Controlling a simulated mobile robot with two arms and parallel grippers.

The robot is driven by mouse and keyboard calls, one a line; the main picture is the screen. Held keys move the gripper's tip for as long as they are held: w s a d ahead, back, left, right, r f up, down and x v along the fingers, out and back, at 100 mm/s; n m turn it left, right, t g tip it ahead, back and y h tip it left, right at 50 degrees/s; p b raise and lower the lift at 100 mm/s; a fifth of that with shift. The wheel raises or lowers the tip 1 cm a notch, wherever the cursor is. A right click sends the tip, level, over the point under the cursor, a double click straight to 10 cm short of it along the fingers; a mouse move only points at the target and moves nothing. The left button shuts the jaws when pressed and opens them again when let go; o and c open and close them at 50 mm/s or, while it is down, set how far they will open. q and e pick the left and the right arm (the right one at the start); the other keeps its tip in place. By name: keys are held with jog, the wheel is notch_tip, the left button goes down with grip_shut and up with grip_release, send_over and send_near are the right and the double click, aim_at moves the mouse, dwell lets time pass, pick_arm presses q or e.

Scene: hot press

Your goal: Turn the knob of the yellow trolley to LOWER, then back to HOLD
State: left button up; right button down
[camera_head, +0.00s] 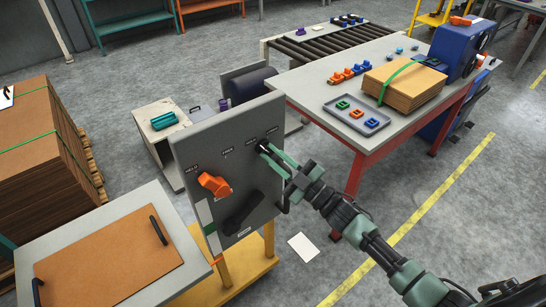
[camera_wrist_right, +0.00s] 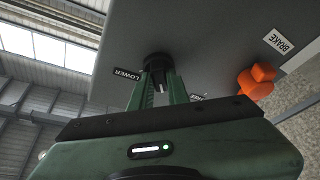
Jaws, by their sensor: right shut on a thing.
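The yellow trolley (camera_head: 232,284) carries an upright grey panel (camera_head: 190,145). A small black knob (camera_head: 262,147) sits near the panel's upper right, with small labels around it. My right gripper (camera_head: 268,151) reaches it from the right and is shut on it. In the right wrist view, the green fingers (camera_wrist_right: 160,88) close on either side of the black knob (camera_wrist_right: 158,62). A LOWER label (camera_wrist_right: 127,74) lies left of the knob; another label (camera_wrist_right: 197,98) at lower right is partly hidden. The knob's pointing direction is hidden by the fingers. My left gripper is not in view.
An orange handle (camera_head: 214,184) and a black lever (camera_head: 243,213) stand out from the panel, left of and below the knob. A red-legged table (camera_head: 310,84) stands behind my right arm. A bench with a brown board (camera_head: 100,262) is at front left.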

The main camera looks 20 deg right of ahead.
jog(key=shift+n+g, duration=0.4)
jog(key=shift+n, duration=0.7)
jog(key=shift+y, duration=0.3)
jog(key=c, duration=1.4)
grip_release()
jog(key=shift+o, duration=0.2)
jog(key=shift+d, duration=0.1)
jog(key=shift+s+d+f, duration=0.2)
jog(key=shift+s+f, duration=0.05)
jog(key=shift+s, duration=0.1)
jog(key=b+v, duration=0.2)
jog(key=v, duration=0.4)
jog(key=shift+s+d, duration=0.3)
jog(key=shift+s, duration=0.05)
